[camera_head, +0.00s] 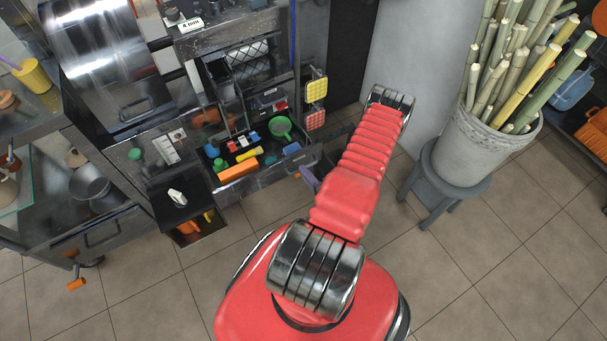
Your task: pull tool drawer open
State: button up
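A tool drawer (268,177) sits in the workbench, left of my arm. It is an open-topped metal tray with bright tools inside: a green round-ended tool (281,127), an orange block (238,170) and a yellow piece (249,155). Its inside is visible from above; how far it stands out is hard to tell. My red arm rises from the base and bends at its upper end. A small grey-purple part (311,176) beside the drawer's right end may be my gripper; the arm partly hides it. Its fingers and any contact with the drawer cannot be made out.
A grey bucket of cane stalks (483,140) stands on a stool (446,182) to the right. A metal press drum (100,45) is at upper left. A dark flat panel (180,201) juts out left of the drawer. The tiled floor in front is clear.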

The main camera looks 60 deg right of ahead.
jog(key=o, duration=0.4)
jog(key=shift+s+a+f, duration=0.1)
jog(key=shift+f, duration=0.1)
jog(key=shift+o, duration=0.2)
jog(key=shift+s, duration=0.1)
jog(key=v, duration=1.3)
jog(key=shift+s+a, duration=0.15)
jog(key=shift+s, duration=0.1)
jog(key=shift+r, duration=0.1)
dwell(0.6)
